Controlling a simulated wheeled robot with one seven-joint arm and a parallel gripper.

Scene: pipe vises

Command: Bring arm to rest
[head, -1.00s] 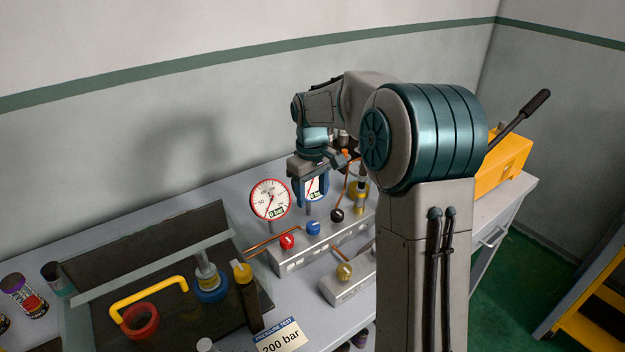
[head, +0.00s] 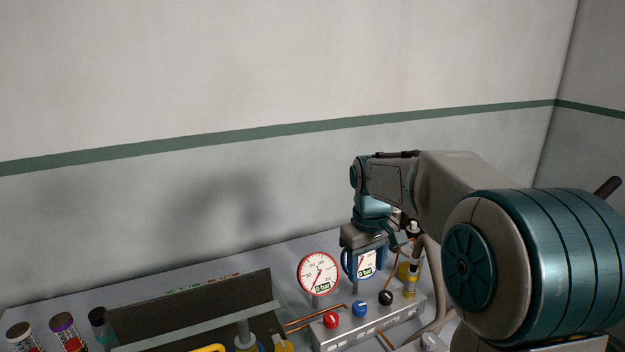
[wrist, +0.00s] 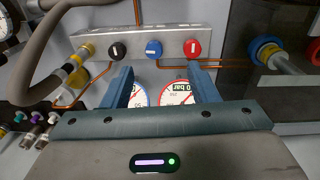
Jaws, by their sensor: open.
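My gripper (head: 362,262) is open and empty, in front of the right-hand gauge in the head view. In the wrist view its two blue fingers (wrist: 164,90) stand apart, with parts of two round gauges showing between and beside them. The red-rimmed gauge (head: 319,273) stands clear to the left of my gripper. The blue-rimmed gauge (head: 367,263) is partly hidden by my gripper in the head view. I cannot tell whether my fingers touch it. My arm is bent and reaches from the right over the bench.
A metal manifold (head: 368,325) carries red (head: 331,320), blue (head: 360,309) and black (head: 386,298) knobs, with copper pipes beside it. A dark glass-edged tray (head: 195,303) stands left, with cans (head: 66,333) further left. The wall is close behind. Air above the bench is free.

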